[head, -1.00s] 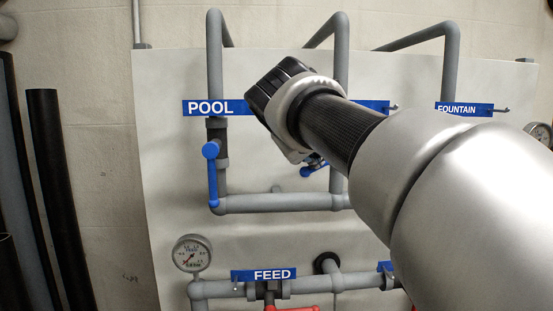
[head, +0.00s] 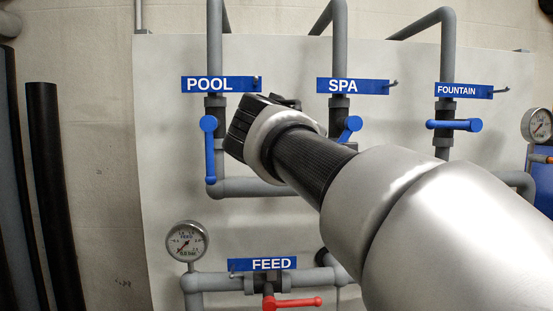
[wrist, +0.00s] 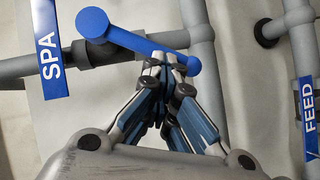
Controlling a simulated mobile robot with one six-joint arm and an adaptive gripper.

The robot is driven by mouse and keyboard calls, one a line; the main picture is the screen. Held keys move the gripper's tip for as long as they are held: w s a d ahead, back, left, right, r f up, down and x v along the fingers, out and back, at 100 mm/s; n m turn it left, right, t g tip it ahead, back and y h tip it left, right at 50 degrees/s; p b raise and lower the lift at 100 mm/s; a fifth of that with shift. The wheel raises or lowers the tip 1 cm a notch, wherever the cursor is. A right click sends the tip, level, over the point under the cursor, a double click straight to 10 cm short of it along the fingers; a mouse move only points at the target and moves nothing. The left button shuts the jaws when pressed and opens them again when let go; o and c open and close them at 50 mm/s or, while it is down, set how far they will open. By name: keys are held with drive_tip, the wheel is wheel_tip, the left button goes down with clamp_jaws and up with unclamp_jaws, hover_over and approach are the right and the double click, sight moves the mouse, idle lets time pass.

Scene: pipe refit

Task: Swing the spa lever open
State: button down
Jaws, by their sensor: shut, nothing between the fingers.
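The blue spa lever (head: 351,127) is on the pipe below the SPA sign (head: 352,86). Its handle slants down and left, and its lower end is hidden behind my arm. In the wrist view the lever (wrist: 135,40) runs from its round hub to its free end, at a modest slant to its pipe. My gripper (wrist: 168,62) is shut and empty. Its fingertips are at the lever's side near the free end and seem to touch it. In the head view my gripper's body covers the wall between the pool and spa pipes, and its fingertips are hidden.
The pool lever (head: 209,150) hangs in line with its pipe. The fountain lever (head: 455,125) lies crosswise. Below are a gauge (head: 187,241), the FEED sign (head: 262,264) and a red lever (head: 292,303). Hooks jut beside the signs.

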drive_tip(key=d+f+n+t+h+b, duration=0.1)
drive_tip(key=b, duration=0.2)
drive_tip(key=d+f+n+t+h+b, duration=0.1)
drive_tip(key=d+n+b, duration=0.1)
drive_tip(key=b, duration=0.2)
drive_tip(key=shift+w+d+f+n, duration=0.1)
drive_tip(key=shift+w+f+n, duration=0.1)
drive_tip(key=shift+f+n, duration=0.1)
idle(0.5)
idle(0.3)
